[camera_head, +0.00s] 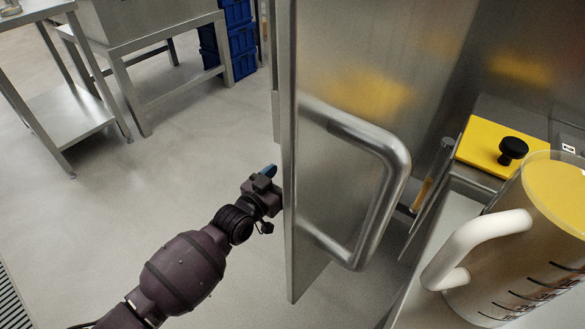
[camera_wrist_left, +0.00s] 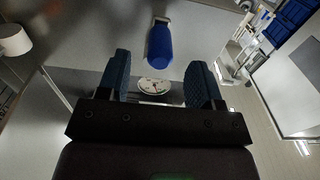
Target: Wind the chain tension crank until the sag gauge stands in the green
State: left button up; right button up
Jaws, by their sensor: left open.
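A blue grip with a pale metal end, likely the crank's handle (camera_wrist_left: 160,48), shows in the left wrist view, ahead of and between my finger tips. A round white dial, likely the sag gauge (camera_wrist_left: 153,87), sits below it on a grey panel; its pointer and any green zone are too small to read. My left gripper (camera_wrist_left: 158,66) is open, its two blue-padded fingers on either side with nothing held. In the head view my left gripper (camera_head: 267,174) is partly hidden by a steel door; the crank and gauge do not show there. My right gripper is out of view.
The steel door (camera_head: 325,100) with a big tubular handle (camera_head: 385,190) stands close to my left gripper. At right are a yellow panel with a black knob (camera_head: 513,150) and a measuring jug (camera_head: 540,250). Blue crates (camera_head: 238,40) and steel tables stand behind; the floor at left is clear.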

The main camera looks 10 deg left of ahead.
pick_arm(q)
jog(key=shift+b+x, duration=0.35)
jog(key=shift+x, duration=1.9)
jog(key=c, duration=0.9)
jog(key=shift+s+d+r+p, duration=0.35)
jog(key=shift+d+r+p, duration=0.5)
jog(key=shift+d+r, duration=0.1)
jog(key=shift+s+d+r+p, duration=0.35)
jog(key=shift+d+r+p, duration=0.5)
jog(key=shift+r, duration=0.15)
jog(key=shift+s+d+r+p, duration=0.35)
jog(key=shift+d+r+p, duration=0.5)
jog(key=shift+d+r, duration=0.1)
jog(key=o, duration=1)
jog(key=shift+a+f, duration=0.1)
jog(key=shift+f, duration=0.3)
